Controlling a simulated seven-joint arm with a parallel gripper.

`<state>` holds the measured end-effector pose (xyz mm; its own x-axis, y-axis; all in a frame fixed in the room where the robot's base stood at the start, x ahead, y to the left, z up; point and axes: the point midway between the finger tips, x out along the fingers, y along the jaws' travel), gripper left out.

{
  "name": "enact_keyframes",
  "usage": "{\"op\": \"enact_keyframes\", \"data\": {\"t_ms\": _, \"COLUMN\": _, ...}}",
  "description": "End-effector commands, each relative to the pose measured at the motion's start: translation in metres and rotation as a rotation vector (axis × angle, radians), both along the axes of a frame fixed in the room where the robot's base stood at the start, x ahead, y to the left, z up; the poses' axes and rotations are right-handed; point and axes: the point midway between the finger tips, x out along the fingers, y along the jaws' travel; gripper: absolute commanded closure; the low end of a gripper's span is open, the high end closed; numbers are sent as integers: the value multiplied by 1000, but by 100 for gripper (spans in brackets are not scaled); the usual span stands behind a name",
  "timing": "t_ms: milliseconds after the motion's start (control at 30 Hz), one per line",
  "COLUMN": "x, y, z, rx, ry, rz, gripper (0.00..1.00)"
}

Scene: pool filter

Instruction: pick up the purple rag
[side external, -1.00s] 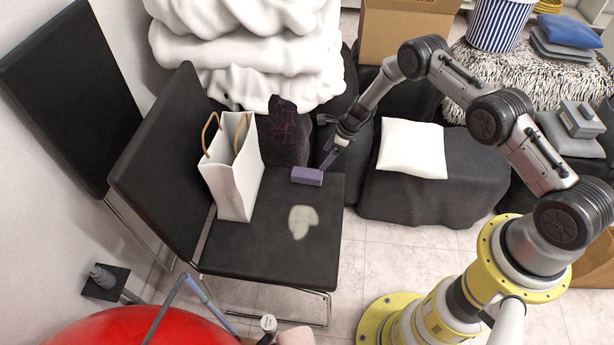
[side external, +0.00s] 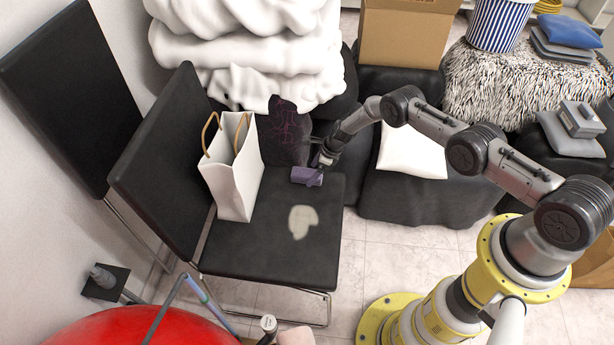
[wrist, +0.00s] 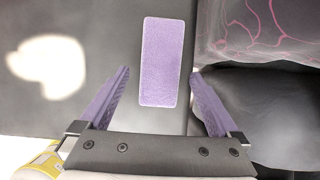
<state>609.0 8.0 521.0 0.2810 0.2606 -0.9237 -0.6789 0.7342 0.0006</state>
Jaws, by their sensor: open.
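The purple rag (side external: 302,175) is a small block-like piece lying on the far right edge of the black chair seat. In the wrist view the rag (wrist: 161,62) is a flat upright rectangle, ahead of and between my finger lines. My gripper (side external: 319,178) is at the right end of the rag, pointing down. In the wrist view my gripper (wrist: 160,84) shows two purple fingers spread wide apart, with nothing held between them. Whether a finger touches the rag cannot be told.
A white paper bag (side external: 232,175) stands on the chair seat (side external: 255,250) left of the rag. A dark bag with pink lines (side external: 285,135) stands just behind it. A pale patch (side external: 302,221) marks the seat. A white cushion (side external: 412,150) lies on the black ottoman to the right.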

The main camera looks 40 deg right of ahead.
Motion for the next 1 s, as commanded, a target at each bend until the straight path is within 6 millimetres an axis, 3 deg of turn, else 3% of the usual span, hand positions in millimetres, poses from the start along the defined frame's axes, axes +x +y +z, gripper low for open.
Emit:
{"op": "enact_keyframes", "data": {"t_ms": 167, "x": 3, "y": 3, "z": -11, "rx": -1, "ry": -1, "rz": 1, "gripper": 3}}
{"op": "enact_keyframes", "data": {"t_ms": 467, "x": 3, "y": 3, "z": -12, "rx": -1, "ry": -1, "rz": 0, "gripper": 4}}
{"op": "enact_keyframes", "data": {"t_ms": 900, "x": 3, "y": 3, "z": -12, "rx": -1, "ry": -1, "rz": 0, "gripper": 84}}
{"op": "enact_keyframes", "data": {"t_ms": 1000, "x": 3, "y": 3, "z": -12, "rx": -1, "ry": -1, "rz": 0, "gripper": 91}}
